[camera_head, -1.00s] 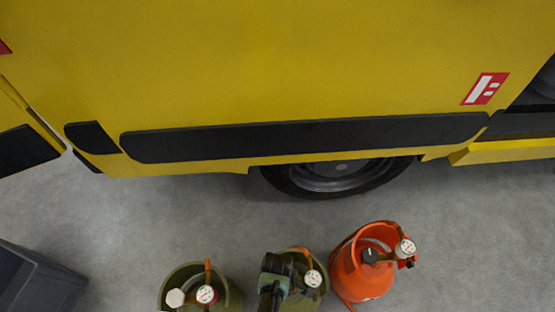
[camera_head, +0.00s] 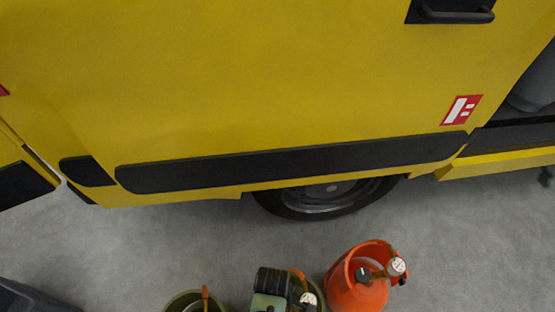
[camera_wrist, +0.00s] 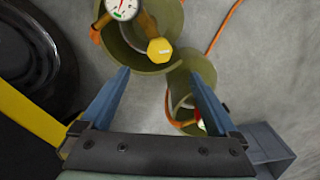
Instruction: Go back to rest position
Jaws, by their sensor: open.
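My gripper (camera_wrist: 155,72) is open, its two blue fingers spread apart with nothing held between them. In the wrist view, a green cylinder (camera_wrist: 135,60) with a round gauge and a yellow hexagonal knob lies beyond the fingertips. A second green cylinder (camera_wrist: 198,80) shows past the right finger. In the head view, my wrist covers part of the middle green cylinder, and the fingers are hidden. A green cylinder (camera_head: 180,302) stands to its left and an orange one (camera_head: 357,290) to its right, both cut by the lower edge.
A yellow van (camera_head: 250,80) with a dark wheel (camera_head: 325,195) stands beyond the cylinders. A dark grey box (camera_head: 30,300) is at the lower left; a grey box (camera_wrist: 262,142) also shows in the wrist view. Grey floor (camera_head: 130,250) is clear between cylinders and van.

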